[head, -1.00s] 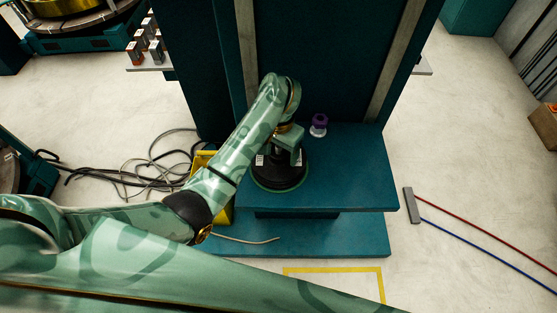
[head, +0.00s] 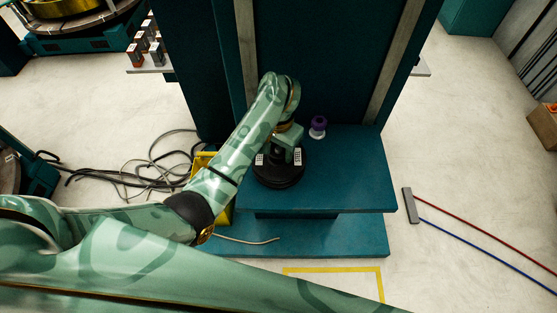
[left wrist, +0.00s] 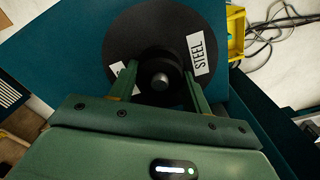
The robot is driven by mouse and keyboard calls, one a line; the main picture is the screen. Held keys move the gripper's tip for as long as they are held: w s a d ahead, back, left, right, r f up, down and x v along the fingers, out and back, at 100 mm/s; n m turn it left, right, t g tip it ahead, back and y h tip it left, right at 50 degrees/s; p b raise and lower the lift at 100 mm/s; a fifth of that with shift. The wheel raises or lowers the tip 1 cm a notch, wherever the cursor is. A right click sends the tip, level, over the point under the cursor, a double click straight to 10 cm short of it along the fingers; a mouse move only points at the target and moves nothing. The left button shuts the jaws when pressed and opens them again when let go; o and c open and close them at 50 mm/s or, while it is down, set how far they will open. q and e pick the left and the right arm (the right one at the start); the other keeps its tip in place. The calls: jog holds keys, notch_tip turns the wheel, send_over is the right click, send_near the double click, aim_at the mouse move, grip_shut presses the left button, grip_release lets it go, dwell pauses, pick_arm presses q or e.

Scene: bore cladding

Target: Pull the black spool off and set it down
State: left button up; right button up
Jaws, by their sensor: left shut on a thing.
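The black spool (head: 278,178) is at the front of the blue bench step, below my left arm. In the left wrist view the spool (left wrist: 130,42) is a wide black disc with a white STEEL label and a second label partly hidden by a finger. A round grey metal end (left wrist: 160,80) shows at the middle of its hub. My left gripper (left wrist: 161,88) is shut on the spool's hub, one finger on each side; it also shows in the head view (head: 286,152). The spool's underside is hidden, so I cannot tell if it touches the step. My right gripper is not in view.
A small purple and white piece (head: 318,127) stands behind the spool on the blue step (head: 355,175). A yellow bin (head: 201,160) is left of it, with loose cables (head: 145,175) beyond. The step's right side is clear. Red and blue lines lie on the floor at right.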

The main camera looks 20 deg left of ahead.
pick_arm(q)
jog(key=shift+r+p, duration=4.15)
jog(key=shift+r, duration=0.75)
jog(key=shift+r, duration=0.1)
jog(key=shift+w+d+r+p, duration=0.1)
jog(key=shift+d+r+p, duration=0.05)
jog(key=shift+r+p, duration=1.7)
jog(key=shift+r+b, duration=0.1)
jog(key=shift+b, duration=0.2)
notch_tip(320, 180, down, 5)
jog(key=b, duration=0.3)
jog(key=shift+r+b, duration=0.15)
jog(key=shift+b, duration=0.2)
jog(key=shift+r, duration=0.15)
